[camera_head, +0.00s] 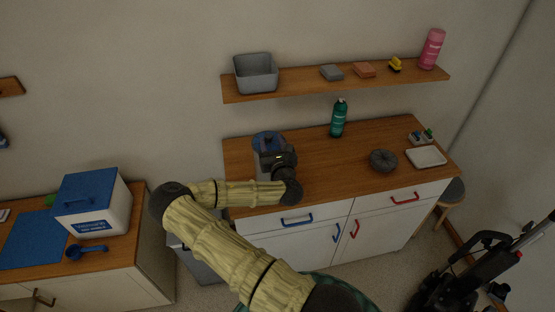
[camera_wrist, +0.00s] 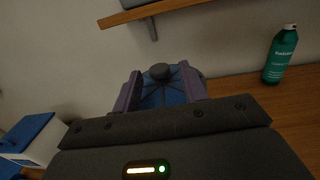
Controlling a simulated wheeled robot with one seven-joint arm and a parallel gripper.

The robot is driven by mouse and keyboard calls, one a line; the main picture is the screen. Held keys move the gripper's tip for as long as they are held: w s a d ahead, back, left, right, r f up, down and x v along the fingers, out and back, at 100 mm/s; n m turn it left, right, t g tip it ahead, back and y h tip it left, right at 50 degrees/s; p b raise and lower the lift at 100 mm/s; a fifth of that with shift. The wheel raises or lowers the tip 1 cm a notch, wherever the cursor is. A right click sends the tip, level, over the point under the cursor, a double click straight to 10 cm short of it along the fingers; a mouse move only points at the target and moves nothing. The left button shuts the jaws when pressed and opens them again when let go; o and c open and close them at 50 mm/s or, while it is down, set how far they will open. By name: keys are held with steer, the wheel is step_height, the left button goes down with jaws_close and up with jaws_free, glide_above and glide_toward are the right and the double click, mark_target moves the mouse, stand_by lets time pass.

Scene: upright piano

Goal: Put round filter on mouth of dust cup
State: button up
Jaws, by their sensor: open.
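The round filter (camera_wrist: 162,95) is a blue pleated disc with a grey knob in its middle. In the wrist view it sits between the two purple fingers of my gripper (camera_wrist: 161,72), which are spread apart at its sides. In the head view the blue filter (camera_head: 266,136) appears on top of a grey cup-like body (camera_head: 260,164), likely the dust cup, at the left end of the wooden counter. My gripper (camera_head: 275,160) is over its near side and hides much of it. I cannot tell whether the filter is fully seated, or whether the fingers touch it.
A green spray can (camera_head: 338,118) stands at the counter's back. A dark ribbed round object (camera_head: 383,160) and a white tray (camera_head: 426,156) are to the right. A wall shelf (camera_head: 320,84) with a grey bin (camera_head: 256,72) hangs above. The counter's middle is clear.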

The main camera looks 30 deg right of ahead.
steer(key=v, duration=1.1)
stand_by(0.5)
